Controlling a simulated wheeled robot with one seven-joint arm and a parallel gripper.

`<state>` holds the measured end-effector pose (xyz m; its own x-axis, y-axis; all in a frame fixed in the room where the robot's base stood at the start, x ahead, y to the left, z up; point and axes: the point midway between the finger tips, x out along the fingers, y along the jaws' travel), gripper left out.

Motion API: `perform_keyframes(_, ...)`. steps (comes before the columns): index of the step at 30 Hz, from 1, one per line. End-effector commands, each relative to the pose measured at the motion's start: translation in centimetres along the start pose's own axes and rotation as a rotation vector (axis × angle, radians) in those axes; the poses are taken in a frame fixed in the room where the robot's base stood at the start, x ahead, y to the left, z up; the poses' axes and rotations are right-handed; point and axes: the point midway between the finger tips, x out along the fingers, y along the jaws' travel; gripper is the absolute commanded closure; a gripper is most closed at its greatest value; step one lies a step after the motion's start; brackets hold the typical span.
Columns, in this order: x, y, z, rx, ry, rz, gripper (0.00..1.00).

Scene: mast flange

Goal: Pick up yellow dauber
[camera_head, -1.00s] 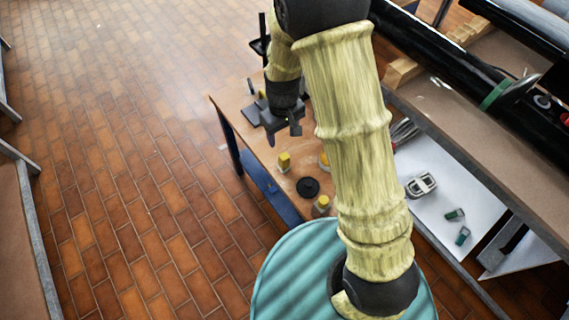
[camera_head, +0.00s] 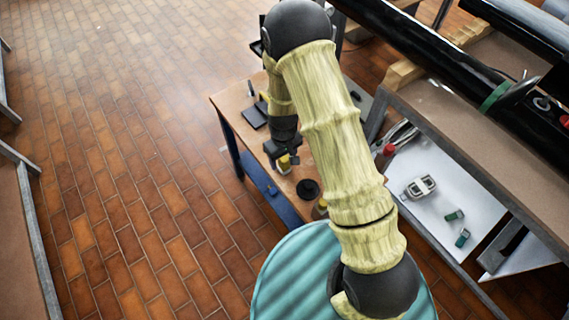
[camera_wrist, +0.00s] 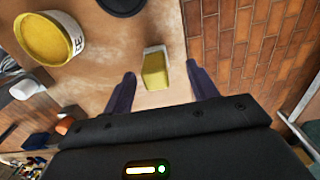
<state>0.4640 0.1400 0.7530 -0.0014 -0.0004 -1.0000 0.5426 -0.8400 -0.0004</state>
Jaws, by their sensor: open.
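The yellow dauber (camera_wrist: 155,72), a small yellow block with a pale end, stands on the brown workbench top. In the wrist view it shows between and just beyond my two dark fingertips, with a gap on each side. My gripper (camera_wrist: 160,70) is open and empty. In the head view the dauber (camera_head: 284,164) is partly hidden below my gripper (camera_head: 281,153), near the bench's left edge. I cannot tell the exact height of the fingers above the bench.
A yellow tin (camera_wrist: 48,38) stands left of the dauber in the wrist view. A black disc (camera_head: 308,189) lies on the bench (camera_head: 232,104) nearby. A brick-tiled floor (camera_wrist: 240,50) lies past the bench edge. A pipe rack (camera_head: 440,60) stands at the right.

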Motion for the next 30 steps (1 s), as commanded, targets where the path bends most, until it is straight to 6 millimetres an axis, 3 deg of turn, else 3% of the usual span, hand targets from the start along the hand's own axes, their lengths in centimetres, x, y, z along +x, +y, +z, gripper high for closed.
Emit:
perform_keyframes(13,0.6,0.1,-0.1,0.002,0.000,0.000,0.42)
perform_keyframes(24,4.9,0.7,-0.4,0.000,-0.001,0.000,0.42)
perform_keyframes(30,5.4,0.7,-0.5,0.000,0.001,0.000,0.42)
